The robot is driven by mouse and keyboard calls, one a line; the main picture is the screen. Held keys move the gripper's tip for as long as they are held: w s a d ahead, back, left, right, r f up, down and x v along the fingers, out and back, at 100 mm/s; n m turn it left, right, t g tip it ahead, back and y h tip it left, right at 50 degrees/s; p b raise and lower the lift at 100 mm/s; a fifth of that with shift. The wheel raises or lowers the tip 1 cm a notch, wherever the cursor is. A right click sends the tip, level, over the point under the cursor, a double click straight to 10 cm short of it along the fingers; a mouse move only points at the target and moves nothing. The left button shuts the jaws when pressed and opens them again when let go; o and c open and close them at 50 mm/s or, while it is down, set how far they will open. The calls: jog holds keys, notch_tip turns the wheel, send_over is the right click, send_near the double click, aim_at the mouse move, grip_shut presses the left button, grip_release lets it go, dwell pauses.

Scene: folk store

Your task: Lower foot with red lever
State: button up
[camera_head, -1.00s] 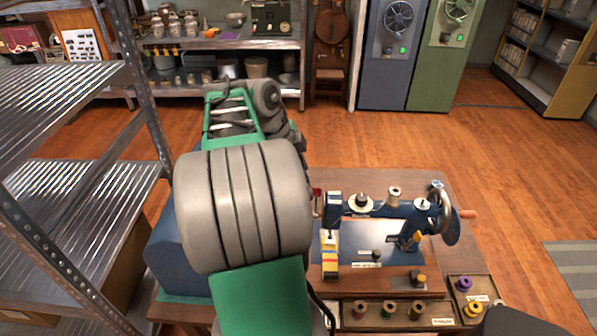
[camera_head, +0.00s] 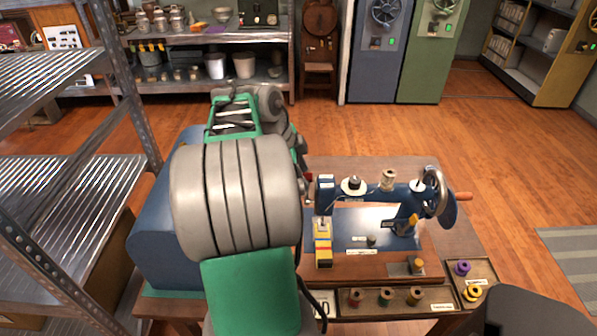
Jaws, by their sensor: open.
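A blue sewing machine (camera_head: 395,195) stands on a wooden base on the table, with its needle end at the left and its handwheel (camera_head: 437,200) at the right. A small red piece (camera_head: 302,176) shows just left of the machine's head, at the edge of my arm; it may be the red lever, but most of it is hidden. The presser foot is too small to make out near the yellow and white striped piece (camera_head: 323,248). My grey and green arm fills the left middle of the view. My gripper is hidden behind it.
A tray (camera_head: 340,313) of thread spools lies along the table's front edge, with another section at the right. A blue box-like body (camera_head: 160,235) stands left of my arm. A metal shelf (camera_head: 60,185) rises at the far left. Wooden floor is clear behind the table.

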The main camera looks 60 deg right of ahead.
jog(key=shift+f+b, duration=0.15)
jog(key=shift+b, duration=0.2)
jog(key=s+a+b, duration=0.3)
jog(key=a+b, duration=0.1)
jog(key=a, duration=0.2)
jog(key=shift+s+a+f, duration=0.25)
jog(key=shift+s+a, duration=0.05)
jog(key=shift+a, duration=0.1)
dwell(1.1)
jog(key=shift+d+r, duration=0.1)
jog(key=shift+r, duration=0.05)
jog(key=shift+w+d+r, duration=0.1)
jog(key=shift+w+d, duration=0.05)
jog(key=shift+d, duration=0.05)
